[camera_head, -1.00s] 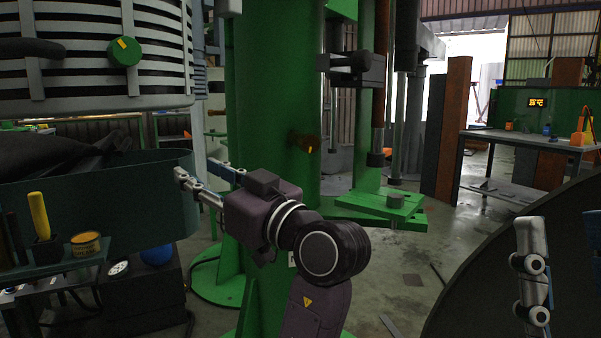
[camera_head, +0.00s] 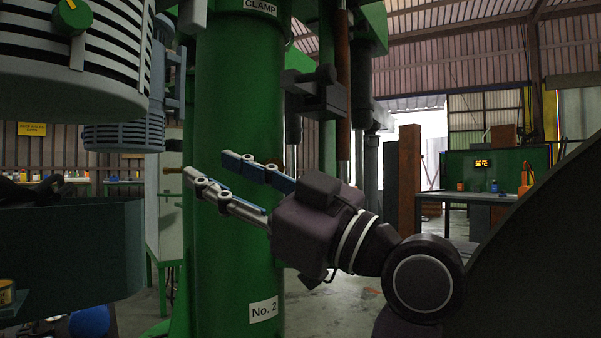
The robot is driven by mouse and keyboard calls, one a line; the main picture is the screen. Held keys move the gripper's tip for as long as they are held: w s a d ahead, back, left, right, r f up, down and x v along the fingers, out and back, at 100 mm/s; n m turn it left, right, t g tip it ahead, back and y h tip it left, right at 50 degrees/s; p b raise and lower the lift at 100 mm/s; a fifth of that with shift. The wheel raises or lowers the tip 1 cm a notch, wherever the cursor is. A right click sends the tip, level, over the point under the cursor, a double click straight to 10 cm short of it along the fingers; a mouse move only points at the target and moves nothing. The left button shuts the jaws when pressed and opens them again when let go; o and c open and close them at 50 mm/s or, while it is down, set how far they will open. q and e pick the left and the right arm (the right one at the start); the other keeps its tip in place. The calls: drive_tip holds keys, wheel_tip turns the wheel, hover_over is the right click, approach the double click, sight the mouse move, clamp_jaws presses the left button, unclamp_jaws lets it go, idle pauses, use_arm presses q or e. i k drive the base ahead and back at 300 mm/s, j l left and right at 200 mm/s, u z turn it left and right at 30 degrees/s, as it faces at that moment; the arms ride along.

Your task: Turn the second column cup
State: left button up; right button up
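The green column (camera_head: 240,90) stands upright in the middle, with a "CLAMP" sign at its top and a "No. 2" label (camera_head: 263,311) low down. Another brown knob (camera_head: 172,170) sticks out left of the column.
A large slatted grey drum (camera_head: 75,70) hangs at the upper left above a dark green tub (camera_head: 75,255). A dark curved panel (camera_head: 540,260) fills the lower right. A green workbench with a lit display (camera_head: 481,163) stands far back right.

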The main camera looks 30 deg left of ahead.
sight(275, 160)
drive_tip(key=i+j+z, duration=0.1)
drive_tip(key=j+z, duration=0.7)
drive_tip(key=j, duration=0.4)
